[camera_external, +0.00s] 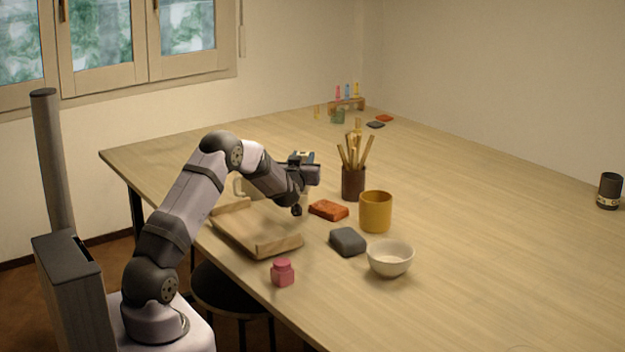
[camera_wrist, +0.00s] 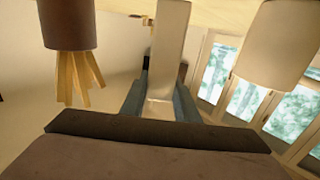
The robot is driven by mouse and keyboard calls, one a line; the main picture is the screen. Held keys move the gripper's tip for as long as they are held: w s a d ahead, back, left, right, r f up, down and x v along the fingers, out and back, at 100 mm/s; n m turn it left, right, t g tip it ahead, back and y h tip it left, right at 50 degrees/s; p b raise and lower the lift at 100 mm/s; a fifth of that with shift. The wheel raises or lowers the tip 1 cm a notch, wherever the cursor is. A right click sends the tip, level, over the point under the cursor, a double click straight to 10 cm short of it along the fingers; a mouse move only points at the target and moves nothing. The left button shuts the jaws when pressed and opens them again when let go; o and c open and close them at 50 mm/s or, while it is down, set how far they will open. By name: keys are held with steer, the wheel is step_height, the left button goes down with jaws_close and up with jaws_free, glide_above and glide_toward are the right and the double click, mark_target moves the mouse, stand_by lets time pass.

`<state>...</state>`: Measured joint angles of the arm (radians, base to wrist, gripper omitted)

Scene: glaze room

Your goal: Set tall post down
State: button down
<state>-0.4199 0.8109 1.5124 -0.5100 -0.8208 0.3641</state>
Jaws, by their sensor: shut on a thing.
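My gripper (camera_external: 303,158) is held over the table behind the tray, pointing away from the outside camera. In the wrist view its blue-grey fingers (camera_wrist: 160,88) are shut on a pale tall post (camera_wrist: 169,45). The post runs from between the fingers to the picture's top edge, towards the table. Its far end is out of that view, so I cannot tell if it touches the table. In the outside view my gripper hides most of the post.
A brush pot (camera_external: 353,184) and a cream vessel (camera_wrist: 277,45) stand either side of the post.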

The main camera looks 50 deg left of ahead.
steer(key=shift+f, duration=0.9)
steer(key=shift+f, duration=0.1)
steer(key=shift+f, duration=0.15)
steer(key=c, duration=1.4)
jaws_free()
steer(key=shift+o, duration=0.2)
